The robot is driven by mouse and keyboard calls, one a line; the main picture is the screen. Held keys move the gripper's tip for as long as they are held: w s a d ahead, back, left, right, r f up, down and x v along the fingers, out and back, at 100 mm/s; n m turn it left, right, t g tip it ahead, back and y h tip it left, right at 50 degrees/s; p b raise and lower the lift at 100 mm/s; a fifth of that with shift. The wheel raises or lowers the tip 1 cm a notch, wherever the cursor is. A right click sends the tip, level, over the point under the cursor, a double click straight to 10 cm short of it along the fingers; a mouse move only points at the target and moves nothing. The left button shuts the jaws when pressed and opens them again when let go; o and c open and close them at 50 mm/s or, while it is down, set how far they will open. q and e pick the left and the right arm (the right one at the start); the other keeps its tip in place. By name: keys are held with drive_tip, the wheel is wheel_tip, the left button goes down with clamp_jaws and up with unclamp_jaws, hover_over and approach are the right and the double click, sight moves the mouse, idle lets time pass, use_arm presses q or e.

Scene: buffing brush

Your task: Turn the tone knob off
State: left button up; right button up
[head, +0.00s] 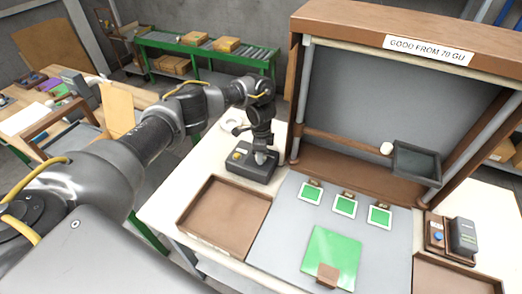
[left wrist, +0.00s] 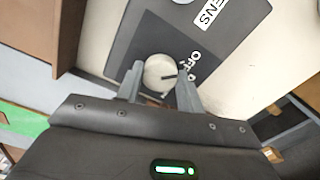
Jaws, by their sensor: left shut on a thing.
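The dark control box (head: 250,165) stands on the pale bench, left of the wooden frame. In the left wrist view its dark top (left wrist: 225,40) carries white lettering, with "OFF" beside a round pale knob (left wrist: 158,70). A dark mark on the knob points right, toward the lettering; its exact setting is hard to read. My left gripper (head: 262,150) reaches down to the box from above. In the left wrist view its fingers (left wrist: 160,85) are shut on the knob, one on each side. My right gripper is in neither view.
An empty brown tray (head: 225,215) lies just in front of the box. The wooden frame (head: 296,90) rises close to its right. Green cards (head: 344,205) lie on the grey mat, and a second dark device (head: 462,236) stands at the right.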

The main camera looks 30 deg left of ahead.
use_arm(q)
drive_tip(key=shift+a+r+n+p, duration=0.1)
drive_tip(key=shift+n+p, duration=0.25)
drive_tip(key=shift+n, duration=0.25)
drive_tip(key=o, duration=1)
drive_tip(key=shift+r, duration=0.4)
wheel_tip(320, 180, up, 10)
drive_tip(key=p, duration=0.1)
drive_tip(key=shift+f, duration=0.1)
